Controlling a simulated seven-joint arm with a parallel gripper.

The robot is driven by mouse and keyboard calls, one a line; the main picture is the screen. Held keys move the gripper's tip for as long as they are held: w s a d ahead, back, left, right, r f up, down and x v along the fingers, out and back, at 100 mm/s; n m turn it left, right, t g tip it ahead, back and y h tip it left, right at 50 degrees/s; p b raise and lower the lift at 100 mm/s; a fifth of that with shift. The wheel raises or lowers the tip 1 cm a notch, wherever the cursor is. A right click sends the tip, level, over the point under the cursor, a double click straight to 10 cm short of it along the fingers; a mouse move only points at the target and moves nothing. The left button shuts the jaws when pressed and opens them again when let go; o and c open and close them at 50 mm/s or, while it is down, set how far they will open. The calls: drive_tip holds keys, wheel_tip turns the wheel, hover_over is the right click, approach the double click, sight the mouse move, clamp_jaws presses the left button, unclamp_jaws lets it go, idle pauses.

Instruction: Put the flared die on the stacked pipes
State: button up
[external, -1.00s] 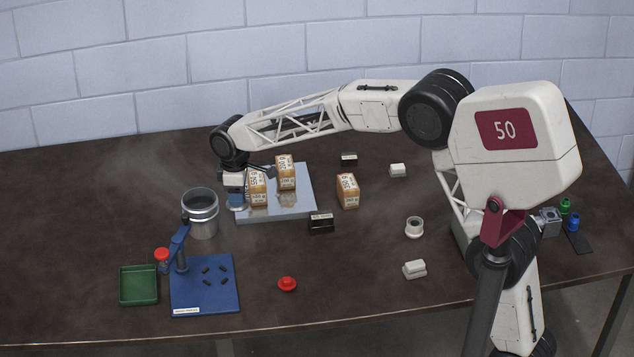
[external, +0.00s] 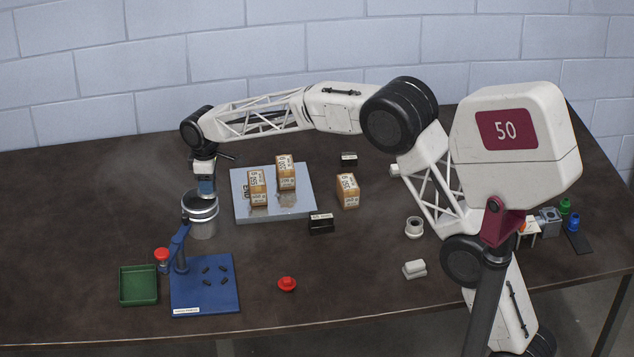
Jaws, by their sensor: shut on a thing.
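The stacked pipes (external: 203,222) appear as a grey metal cylinder standing upright left of the light grey plate. My gripper (external: 206,193) points down directly at the cylinder's open top. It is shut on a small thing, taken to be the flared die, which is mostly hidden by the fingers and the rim. Whether the die touches the pipes or is just above them I cannot tell.
A grey plate (external: 300,212) with two brown labelled blocks lies just right. A blue press stand (external: 215,290) with a red knob stands close in front, beside a green tray (external: 138,287). Black and white blocks and a red piece (external: 287,284) lie right.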

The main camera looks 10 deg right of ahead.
drive_tip(key=shift+w+a+f, duration=0.15)
drive_tip(key=shift+w+a, duration=1.35)
drive_tip(key=shift+f, duration=1.75)
drive_tip(key=shift+f, duration=0.1)
drive_tip(key=o, duration=1.2)
drive_tip(key=shift+f, duration=0.1)
wheel_tip(320, 180, up, 12)
drive_tip(key=shift+r, duration=0.2)
